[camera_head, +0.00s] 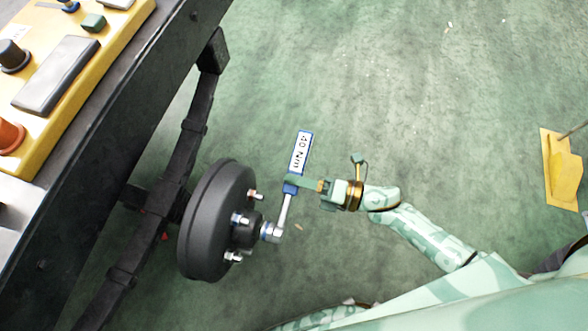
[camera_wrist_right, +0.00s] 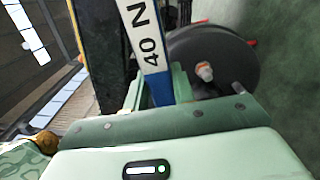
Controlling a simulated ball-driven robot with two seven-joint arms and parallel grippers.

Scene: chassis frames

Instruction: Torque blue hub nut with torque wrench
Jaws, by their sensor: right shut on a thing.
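The torque wrench (camera_head: 299,154) has a blue-edged white handle marked "40 Nm" and a silver shaft running down to its socket (camera_head: 271,233). My right gripper (camera_head: 293,184) is shut on the lower part of the handle. The socket is at the face of the dark hub drum (camera_head: 207,225), over a stud where a thin blue ring (camera_head: 263,229) shows; the nut itself is mostly hidden. In the right wrist view the wrench handle (camera_wrist_right: 147,40) rises from between the fingers, with the drum (camera_wrist_right: 225,50) behind it. My left gripper is out of view.
A yellow object (camera_head: 562,170) stands at right.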

